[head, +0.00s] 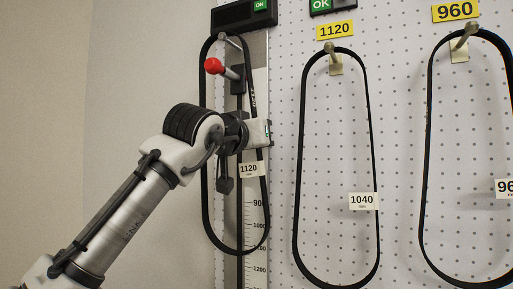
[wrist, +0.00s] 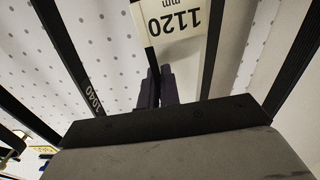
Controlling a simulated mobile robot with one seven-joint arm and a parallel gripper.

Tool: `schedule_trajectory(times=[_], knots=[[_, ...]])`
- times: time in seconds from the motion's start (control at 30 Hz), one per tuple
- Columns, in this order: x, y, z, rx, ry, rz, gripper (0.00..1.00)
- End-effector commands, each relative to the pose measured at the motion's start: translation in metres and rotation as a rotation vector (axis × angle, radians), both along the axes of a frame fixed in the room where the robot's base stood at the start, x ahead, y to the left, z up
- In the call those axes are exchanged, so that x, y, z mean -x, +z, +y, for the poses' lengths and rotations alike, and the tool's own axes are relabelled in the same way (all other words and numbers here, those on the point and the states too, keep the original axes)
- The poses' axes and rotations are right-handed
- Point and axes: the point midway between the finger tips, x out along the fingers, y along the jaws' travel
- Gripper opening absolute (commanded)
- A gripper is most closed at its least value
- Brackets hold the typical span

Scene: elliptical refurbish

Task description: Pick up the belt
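A black looped belt (head: 207,190) with a white 1120 mm tag (head: 249,169) hangs over a peg on the measuring stand in the head view. My gripper (head: 262,132) is at its right strand, above the tag, and hides part of the strand. In the wrist view the dark fingertips of my gripper (wrist: 155,88) are close together with a thin dark strip of the belt between them. The 1120 tag (wrist: 175,22) shows upside down just beyond the fingertips.
A red-knobbed lever (head: 213,66) juts out close above my gripper. A belt tagged 1040 (head: 299,180) hangs to the right under a yellow 1120 sign (head: 335,29), and another belt (head: 425,160) hangs under a 960 sign (head: 455,11). The perforated panel (head: 400,120) stands behind.

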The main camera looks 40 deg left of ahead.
Motion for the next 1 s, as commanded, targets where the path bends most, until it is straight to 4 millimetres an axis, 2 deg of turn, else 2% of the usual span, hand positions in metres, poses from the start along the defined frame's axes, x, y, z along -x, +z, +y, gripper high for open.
schedule_trajectory(times=[0.2, 0.4, 0.57, 0.8, 1.0], knots=[[-0.001, 0.036, -0.002, 0.001, -0.004, -0.004, 0.00], [0.003, 0.059, -0.002, 0.000, -0.004, -0.004, 0.00], [0.039, 0.055, -0.010, -0.002, -0.002, -0.003, 0.00], [0.108, 0.054, -0.027, -0.002, -0.001, -0.004, 0.00], [0.156, 0.056, -0.039, -0.003, -0.001, -0.003, 0.00]])
